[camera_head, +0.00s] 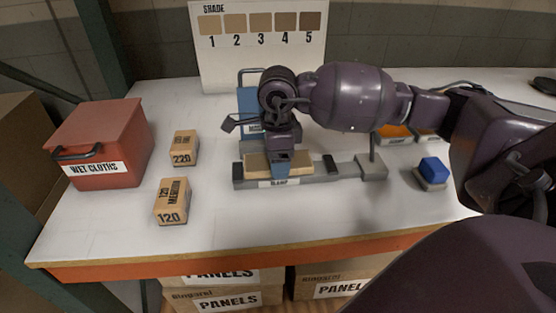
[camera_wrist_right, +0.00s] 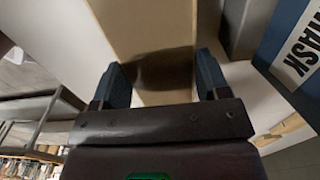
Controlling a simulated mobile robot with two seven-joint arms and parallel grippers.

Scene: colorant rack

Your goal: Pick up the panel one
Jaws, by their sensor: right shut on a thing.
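The panel, a light wooden board (camera_head: 256,161), lies at the grey clamp fixture (camera_head: 322,180) in the middle of the table. My right gripper (camera_head: 281,168) reaches down onto it from above and is shut on it. In the right wrist view, the panel (camera_wrist_right: 150,30) runs between the two blue fingers (camera_wrist_right: 162,80); a dark patch shows on it near the fingertips. The arm hides part of the panel in the head view. I cannot tell whether the panel touches the fixture. My left gripper is not in view.
A red wet cloths bin (camera_head: 100,145) and two sanding blocks, 220 (camera_head: 184,148) and 120 (camera_head: 172,201), stand left. A blue mask box (camera_head: 248,105) and shade board (camera_head: 222,70) stand behind. A blue-topped block (camera_head: 433,171) is right. The front strip is clear.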

